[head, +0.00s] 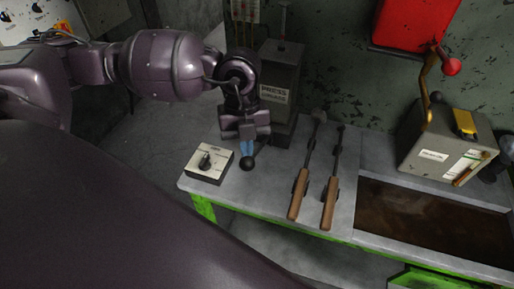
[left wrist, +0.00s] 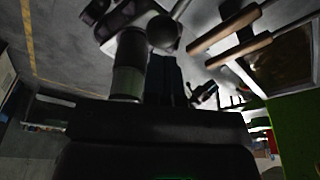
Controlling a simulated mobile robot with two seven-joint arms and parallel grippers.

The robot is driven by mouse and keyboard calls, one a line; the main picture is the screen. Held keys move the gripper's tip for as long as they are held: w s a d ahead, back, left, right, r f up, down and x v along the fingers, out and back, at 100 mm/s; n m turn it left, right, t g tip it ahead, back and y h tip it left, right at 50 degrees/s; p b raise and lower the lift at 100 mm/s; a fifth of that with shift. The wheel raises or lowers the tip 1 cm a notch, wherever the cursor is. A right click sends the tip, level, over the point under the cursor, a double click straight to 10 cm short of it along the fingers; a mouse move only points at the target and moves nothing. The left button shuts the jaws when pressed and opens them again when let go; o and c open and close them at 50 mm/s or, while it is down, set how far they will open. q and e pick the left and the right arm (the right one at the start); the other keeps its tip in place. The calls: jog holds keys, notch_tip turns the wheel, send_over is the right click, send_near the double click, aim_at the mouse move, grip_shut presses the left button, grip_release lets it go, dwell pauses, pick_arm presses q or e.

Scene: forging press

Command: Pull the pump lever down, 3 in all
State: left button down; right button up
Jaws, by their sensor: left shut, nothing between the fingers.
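The grey press housing (head: 280,82), lettered "PRESS", stands at the back of the bench. A black ball knob (head: 247,163), apparently the pump lever's end, shows just below my left gripper (head: 247,147). The rest of the lever is hidden behind the gripper and wrist. My left gripper's blue fingers are shut and empty, at or just above the ball; I cannot tell if they touch it. In the left wrist view a dark ball (left wrist: 164,32) sits just past the fingertips (left wrist: 164,60). My right gripper is not in view.
A white control box (head: 208,163) with a black dial sits left of the ball. Two wooden-handled tools (head: 299,192) (head: 329,203) lie to the right. Farther right are a brown-bottomed trough (head: 420,216), a grey box with a lever (head: 440,140) and a red cabinet (head: 415,22).

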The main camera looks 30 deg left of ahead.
aim_at(245, 162)
pick_arm(q)
jog(key=shift+s+d+f+b, duration=0.1)
jog(key=shift+s+f+b, duration=0.1)
jog(key=shift+f+b, duration=0.6)
jog(key=shift+s+f+b, duration=0.2)
jog(key=shift+f+b, duration=0.2)
jog(key=shift+f, duration=0.75)
jog(key=shift+s+f+b, duration=0.25)
jog(key=shift+f+b, duration=0.45)
jog(key=shift+f, duration=0.45)
jog(key=shift+s+d+f+b, duration=0.15)
jog(key=shift+f+b, duration=0.3)
jog(key=shift+f, duration=0.45)
